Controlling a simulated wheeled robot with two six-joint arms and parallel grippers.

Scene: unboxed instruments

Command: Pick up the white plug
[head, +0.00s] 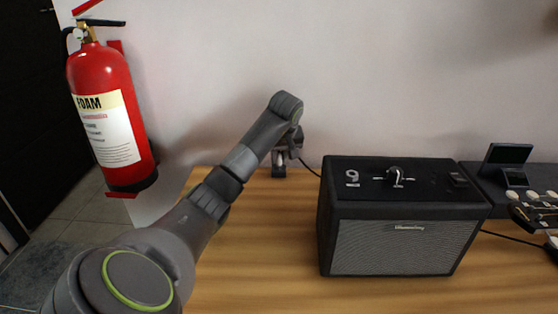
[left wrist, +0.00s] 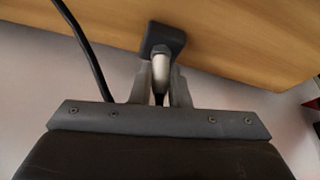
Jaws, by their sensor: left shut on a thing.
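The white plug (left wrist: 160,70) is between the two fingers of my left gripper (left wrist: 161,92), seen in the left wrist view. The fingers are closed on it. The plug's far end meets a small dark block (left wrist: 164,38); I cannot tell whether it is seated in the block or only touching it. In the head view my left gripper (head: 279,158) points down at the back edge of the wooden table, above the dark block (head: 278,172). My right gripper is not in view.
A black amplifier (head: 400,245) stands right of my left gripper, with a black cable (head: 309,168) between them. More instruments (head: 540,210) stand at the far right. A red fire extinguisher (head: 98,110) hangs at left. The table's front middle (head: 260,270) is clear.

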